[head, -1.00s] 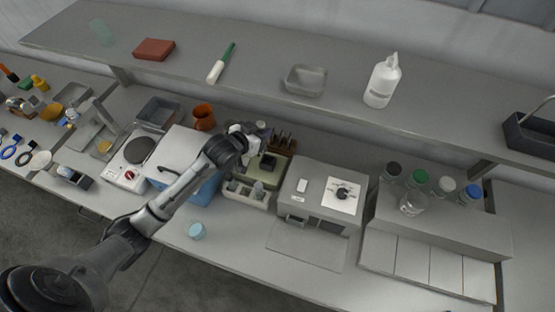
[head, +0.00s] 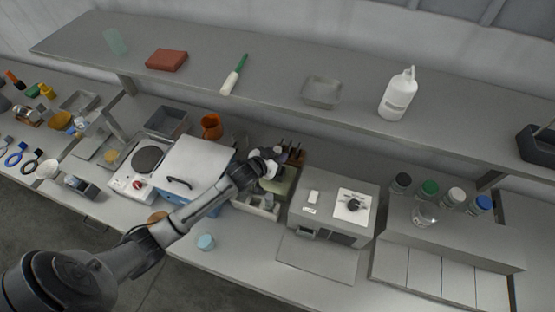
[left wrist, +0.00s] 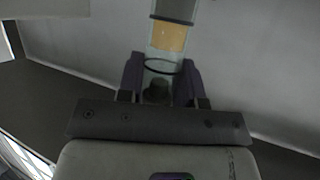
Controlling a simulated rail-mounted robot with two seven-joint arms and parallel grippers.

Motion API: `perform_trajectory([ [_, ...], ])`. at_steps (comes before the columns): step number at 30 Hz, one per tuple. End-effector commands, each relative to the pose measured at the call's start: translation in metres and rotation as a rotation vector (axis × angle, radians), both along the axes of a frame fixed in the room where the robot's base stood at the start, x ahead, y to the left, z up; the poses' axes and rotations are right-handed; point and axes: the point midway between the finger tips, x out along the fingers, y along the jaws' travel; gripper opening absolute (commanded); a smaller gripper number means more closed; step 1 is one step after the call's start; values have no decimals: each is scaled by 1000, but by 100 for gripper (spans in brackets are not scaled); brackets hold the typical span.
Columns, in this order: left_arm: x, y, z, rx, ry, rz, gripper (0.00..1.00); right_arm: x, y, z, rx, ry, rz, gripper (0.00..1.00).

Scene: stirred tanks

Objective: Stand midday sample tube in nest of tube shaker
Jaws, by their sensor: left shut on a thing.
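My left gripper (left wrist: 161,72) is shut on a clear tube (left wrist: 160,67) in the left wrist view. The tube has an amber section (left wrist: 168,36), a dark band above it and a black ring between the purple-grey fingers. I take it for the midday sample tube; no label is readable. In the head view my left gripper (head: 274,166) is over the back of the bench, and its fingers and the tube are hidden or too small to make out. A pale green-beige device (head: 284,182) just beside and below it may be the tube shaker; its nest is covered by my wrist. My right gripper is not in view.
A brown rack (head: 295,152) with dark items stands behind the device, and a pale compartment tray (head: 256,207) in front. A blue box with a white lid (head: 200,163) is to the left, a grey instrument (head: 325,205) to the right. The shelf (head: 270,88) overhangs behind.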

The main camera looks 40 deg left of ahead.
Motion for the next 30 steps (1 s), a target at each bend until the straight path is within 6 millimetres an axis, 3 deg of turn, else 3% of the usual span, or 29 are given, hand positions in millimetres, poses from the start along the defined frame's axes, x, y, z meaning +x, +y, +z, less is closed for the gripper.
perform_trajectory([
  [6,0,0,-23,-1,1,-1,0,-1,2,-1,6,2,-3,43],
  [20,0,0,-28,-1,0,-1,0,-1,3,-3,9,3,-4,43],
  [21,0,0,-28,0,0,-1,36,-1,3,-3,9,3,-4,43],
  [28,0,0,-28,0,0,-1,58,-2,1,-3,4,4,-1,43],
  [30,0,0,-28,0,0,-1,59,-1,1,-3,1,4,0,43],
])
